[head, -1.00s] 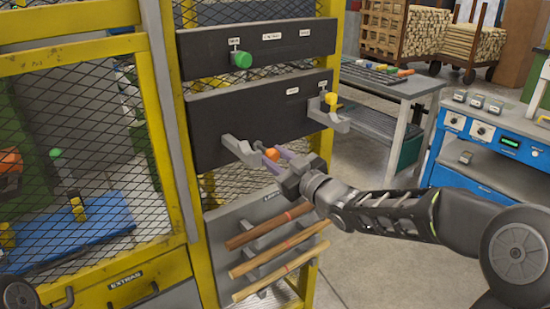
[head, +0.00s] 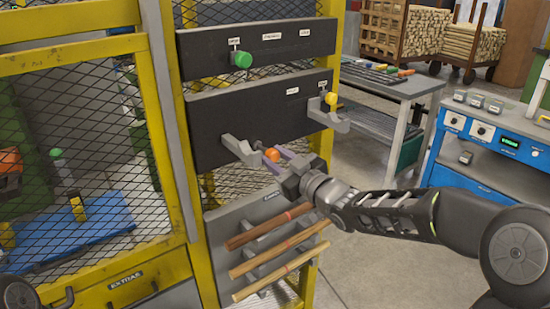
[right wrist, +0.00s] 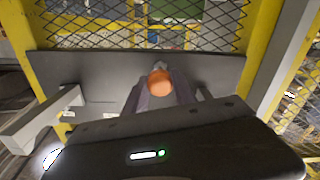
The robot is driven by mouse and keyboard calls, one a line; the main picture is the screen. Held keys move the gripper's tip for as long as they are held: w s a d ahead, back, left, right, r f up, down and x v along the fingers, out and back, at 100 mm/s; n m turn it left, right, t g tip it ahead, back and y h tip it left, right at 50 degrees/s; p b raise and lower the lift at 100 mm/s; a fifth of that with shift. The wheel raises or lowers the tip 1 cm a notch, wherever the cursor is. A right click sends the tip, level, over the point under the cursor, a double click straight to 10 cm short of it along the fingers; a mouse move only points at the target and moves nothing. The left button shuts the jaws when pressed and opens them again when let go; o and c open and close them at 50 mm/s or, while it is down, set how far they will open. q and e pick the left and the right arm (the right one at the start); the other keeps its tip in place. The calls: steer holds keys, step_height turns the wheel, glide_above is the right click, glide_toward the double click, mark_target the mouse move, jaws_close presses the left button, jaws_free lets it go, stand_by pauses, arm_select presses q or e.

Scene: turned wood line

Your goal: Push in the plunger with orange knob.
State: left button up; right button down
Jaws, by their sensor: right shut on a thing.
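The orange knob (head: 271,155) is at the front of a dark panel (head: 212,137) on the yellow frame, beside a grey bracket (head: 242,150). My right gripper (head: 272,158) is shut on the orange knob, with one finger on each side. In the right wrist view the orange knob (right wrist: 160,82) shows between the fingers, with a grey piece behind it. The plunger's rod is mostly hidden, so I cannot tell how far out it is.
A yellow knob (head: 330,98) with a grey bracket (head: 328,118) is to the right on the same panel. A green knob (head: 241,60) is on the upper panel. Several wooden rods (head: 270,228) lie on a rack below. Open floor lies to the right.

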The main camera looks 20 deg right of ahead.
mark_target(267, 150)
steer(key=b+x, duration=0.1)
steer(key=x, duration=0.2)
steer(key=shift+w+a+f, duration=0.1)
steer(key=shift+w, duration=0.05)
steer(key=shift+r, duration=0.2)
steer(key=c, duration=1)
jaws_free()
steer(key=shift+c, duration=0.2)
steer(key=shift+f, duration=0.1)
steer(key=b+v, duration=0.1)
steer(key=v, duration=0.6)
steer(key=shift+s+b, duration=0.3)
steer(key=shift+s, duration=0.1)
